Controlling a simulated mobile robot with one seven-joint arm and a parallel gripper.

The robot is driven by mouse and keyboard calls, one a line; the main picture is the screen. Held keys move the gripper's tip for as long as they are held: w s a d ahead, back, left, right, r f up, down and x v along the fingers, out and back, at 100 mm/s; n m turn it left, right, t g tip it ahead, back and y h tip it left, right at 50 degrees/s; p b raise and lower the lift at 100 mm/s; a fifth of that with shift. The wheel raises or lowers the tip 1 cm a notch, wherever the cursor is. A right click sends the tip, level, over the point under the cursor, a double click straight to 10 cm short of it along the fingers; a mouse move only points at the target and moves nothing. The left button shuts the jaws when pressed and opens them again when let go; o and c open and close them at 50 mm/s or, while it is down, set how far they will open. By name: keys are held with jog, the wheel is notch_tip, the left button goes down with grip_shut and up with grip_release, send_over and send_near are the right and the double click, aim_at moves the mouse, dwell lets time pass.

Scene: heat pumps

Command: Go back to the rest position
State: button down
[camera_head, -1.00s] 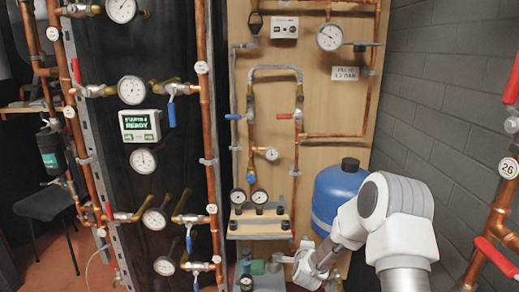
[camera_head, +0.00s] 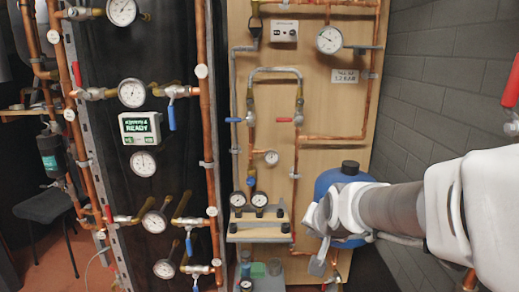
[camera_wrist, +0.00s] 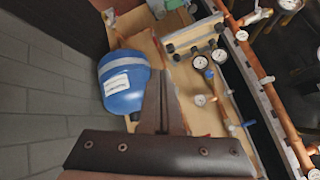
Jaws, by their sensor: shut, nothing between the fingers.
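My gripper (camera_wrist: 157,102) is shut and empty in the wrist view, with its fingers together in front of the wooden panel. In the head view, my white and grey arm reaches in from the right edge, and its wrist end is in front of the blue tank (camera_head: 327,182). The gripper's fingertips are hard to make out there. The tank also shows in the wrist view (camera_wrist: 124,83), to the left of my fingers. My wrist covers part of the tank in the head view.
A wooden panel (camera_head: 340,100) carries copper pipes, gauges and valves. A black panel (camera_head: 100,50) with gauges and a green display (camera_head: 140,127) stands at left. A grey block wall (camera_head: 440,90) is at right, with a red-handled pipe near the right edge. A dark chair (camera_head: 45,205) is far left.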

jog(key=s+d+r+n+g, duration=0.1)
jog(key=s+n, duration=0.2)
jog(key=s, duration=0.7)
jog(key=s+d+r+n+g, duration=0.1)
jog(key=s+n+g, duration=0.1)
jog(key=s, duration=0.8)
notch_tip(320, 180, up, 24)
jog(key=s+p, duration=0.1)
jog(key=p, duration=2.3)
jog(key=shift+s+d+n, duration=0.15)
jog(key=shift+n, duration=0.15)
jog(key=shift+f, duration=0.1)
